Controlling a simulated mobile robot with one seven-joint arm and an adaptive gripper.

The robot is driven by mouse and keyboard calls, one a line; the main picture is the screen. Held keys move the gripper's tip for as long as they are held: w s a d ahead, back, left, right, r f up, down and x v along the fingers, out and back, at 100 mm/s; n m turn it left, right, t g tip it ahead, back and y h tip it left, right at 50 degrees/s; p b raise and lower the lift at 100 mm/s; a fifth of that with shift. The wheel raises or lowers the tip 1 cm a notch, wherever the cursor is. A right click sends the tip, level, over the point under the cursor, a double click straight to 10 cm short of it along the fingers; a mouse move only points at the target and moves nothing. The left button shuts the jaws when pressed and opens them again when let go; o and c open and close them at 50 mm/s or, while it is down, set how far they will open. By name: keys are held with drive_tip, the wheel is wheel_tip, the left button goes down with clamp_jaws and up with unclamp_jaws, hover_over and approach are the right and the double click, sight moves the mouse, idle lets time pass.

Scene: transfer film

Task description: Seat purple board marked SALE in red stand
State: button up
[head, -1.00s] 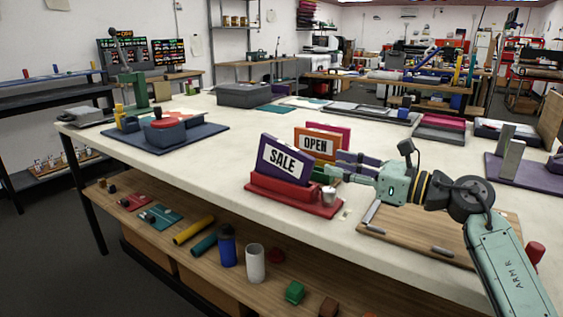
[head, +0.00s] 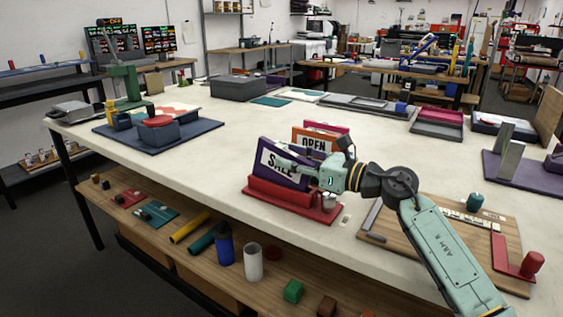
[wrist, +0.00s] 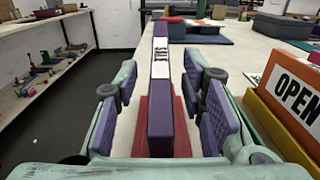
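The purple board marked SALE (head: 266,152) stands upright in the red stand (head: 290,203) near the table's front edge. Its lower edge meets the stand, but I cannot tell how deep it sits. My gripper (head: 292,167) reaches in from the right, with one finger across the board's front face. In the wrist view the board (wrist: 160,105) is seen edge-on between my purple-padded fingers, with the red stand (wrist: 181,130) below. My gripper is open, with gaps between pads and board on both sides. My fingers partly hide the SALE lettering.
An orange OPEN board (head: 303,133) stands close behind; it shows at the right in the wrist view (wrist: 291,98). A small metal cup (head: 329,202) is at the stand's right end. A wooden board (head: 420,222) lies to the right.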

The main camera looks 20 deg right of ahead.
drive_tip(key=shift+x, duration=0.85)
drive_tip(key=shift+c, duration=0.2)
clamp_jaws()
